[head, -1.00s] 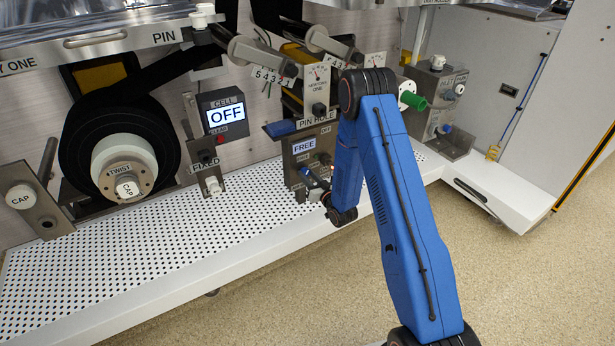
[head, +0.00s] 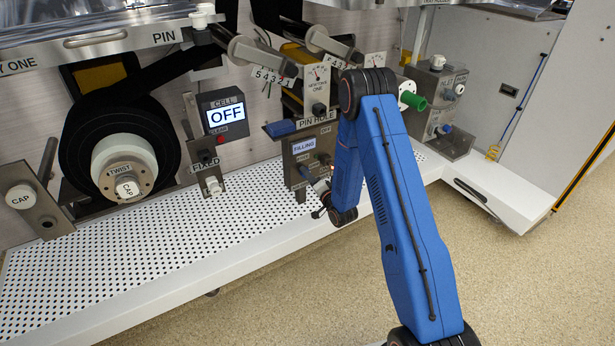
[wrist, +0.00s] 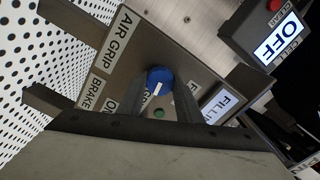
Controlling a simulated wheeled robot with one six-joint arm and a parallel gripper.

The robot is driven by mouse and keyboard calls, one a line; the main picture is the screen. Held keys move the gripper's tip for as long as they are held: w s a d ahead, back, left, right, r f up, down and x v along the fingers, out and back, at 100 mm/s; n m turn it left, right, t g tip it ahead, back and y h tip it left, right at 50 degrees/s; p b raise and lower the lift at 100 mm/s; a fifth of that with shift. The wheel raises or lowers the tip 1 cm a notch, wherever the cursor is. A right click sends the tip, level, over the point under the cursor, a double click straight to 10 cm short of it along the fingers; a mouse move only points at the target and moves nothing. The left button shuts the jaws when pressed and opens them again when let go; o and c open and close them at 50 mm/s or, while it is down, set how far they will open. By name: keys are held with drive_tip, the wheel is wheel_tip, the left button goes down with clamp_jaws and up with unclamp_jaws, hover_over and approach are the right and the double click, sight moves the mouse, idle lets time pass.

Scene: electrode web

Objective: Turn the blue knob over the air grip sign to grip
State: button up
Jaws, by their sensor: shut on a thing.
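The blue knob (wrist: 160,78) sits on a grey metal panel, seen in the wrist view near the AIR GRIP sign (wrist: 120,30). Its white mark lies slanted across its face. My gripper (wrist: 164,98) is shut on the knob, one finger on each side. In the head view my gripper (head: 318,186) is at the front of the same box, partly hidden by my arm. The small screen (head: 304,146) on the box reads FILLING, and it also shows in part in the wrist view (wrist: 221,104).
A CELL box (head: 226,117) with an OFF screen stands to the left. A black roll (head: 72,152) is at the far left. A white perforated shelf (head: 150,250) runs below. A second panel with knobs (head: 440,100) stands to the right of my arm.

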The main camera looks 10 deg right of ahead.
drive_tip(key=shift+m, duration=1.1)
drive_tip(key=o, duration=1)
drive_tip(key=shift+o, duration=0.2)
drive_tip(key=v, duration=1.7)
drive_tip(key=shift+s, duration=0.25)
drive_tip(key=shift+d, duration=0.1)
